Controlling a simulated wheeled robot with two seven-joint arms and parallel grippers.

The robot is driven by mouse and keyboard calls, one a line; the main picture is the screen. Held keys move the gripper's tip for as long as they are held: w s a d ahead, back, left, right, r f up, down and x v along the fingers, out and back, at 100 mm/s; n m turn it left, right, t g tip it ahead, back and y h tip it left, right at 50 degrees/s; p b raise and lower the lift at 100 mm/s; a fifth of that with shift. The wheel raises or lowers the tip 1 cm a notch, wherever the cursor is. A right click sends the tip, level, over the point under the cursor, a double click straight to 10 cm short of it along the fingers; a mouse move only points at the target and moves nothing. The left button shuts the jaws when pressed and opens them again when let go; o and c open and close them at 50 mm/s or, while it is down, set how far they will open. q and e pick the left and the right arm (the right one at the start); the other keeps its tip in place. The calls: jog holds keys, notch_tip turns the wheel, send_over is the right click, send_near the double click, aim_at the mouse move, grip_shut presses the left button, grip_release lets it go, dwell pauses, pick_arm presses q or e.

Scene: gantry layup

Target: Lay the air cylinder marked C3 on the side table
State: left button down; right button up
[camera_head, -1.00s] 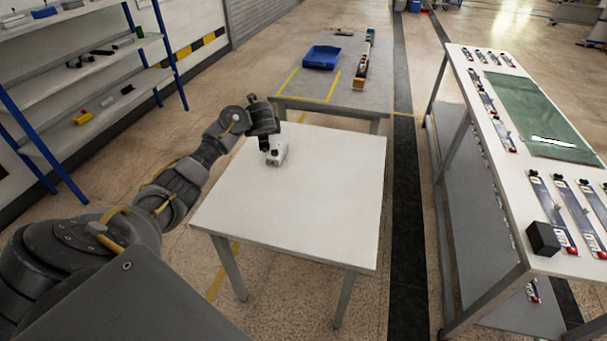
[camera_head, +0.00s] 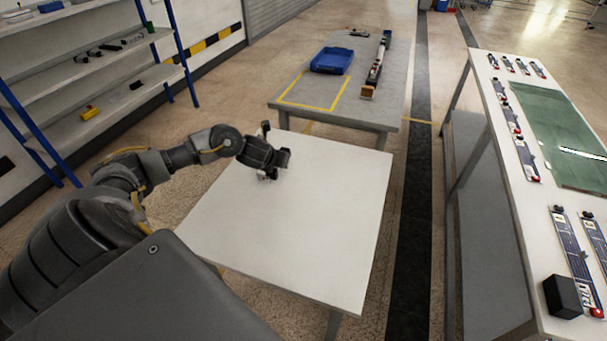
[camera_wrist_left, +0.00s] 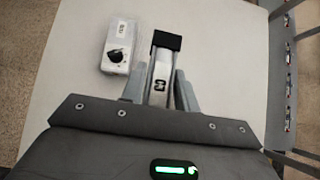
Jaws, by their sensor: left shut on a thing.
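My left gripper (camera_wrist_left: 160,84) is shut on a silver air cylinder (camera_wrist_left: 162,63) with a black end. A dark mark on it, turned sideways, looks like C3. The cylinder is over the white side table (camera_wrist_left: 225,60); I cannot tell whether it touches the top. In the head view my left gripper (camera_head: 272,160) is low at the far left part of the side table (camera_head: 320,220) and mostly hides the cylinder. A whitish box (camera_wrist_left: 118,46) with a black knob and a small label stands on the table, left of the cylinder in the wrist view and apart from it.
Behind is a grey table (camera_head: 388,105) with a blue bin (camera_head: 332,60) and a row of small parts. A long bench (camera_head: 505,190) with a green mat (camera_head: 560,130) stands right. Shelves (camera_head: 90,60) stand left. The side table's near and right areas are clear.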

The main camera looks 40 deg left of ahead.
pick_arm(q)
jog(key=s+d+f, duration=0.1)
jog(key=d+f, duration=0.1)
jog(key=d, duration=0.2)
jog(key=s+d+f, duration=0.2)
jog(key=d+f, duration=0.1)
jog(key=d, duration=0.1)
jog(key=s+d+f, duration=0.1)
jog(key=d+f, duration=0.2)
jog(key=shift+s+d+f+b, duration=0.1)
jog(key=shift+s+d+b, duration=0.3)
jog(key=shift+s+d+f, duration=0.1)
jog(key=shift+d+f, duration=0.4)
jog(key=shift+f, duration=0.05)
jog(key=f, duration=0.1)
jog(key=f+b, duration=0.1)
jog(key=f, duration=0.1)
jog(key=shift+s+d+f+b, duration=0.1)
jog(key=shift+d+b, duration=0.1)
jog(key=shift+b, duration=0.1)
jog(key=shift+f, duration=0.1)
pick_arm(e)
jog(key=shift+s+d+f, duration=0.1)
jog(key=shift+s+f, duration=0.85)
jog(key=shift+f, duration=0.2)
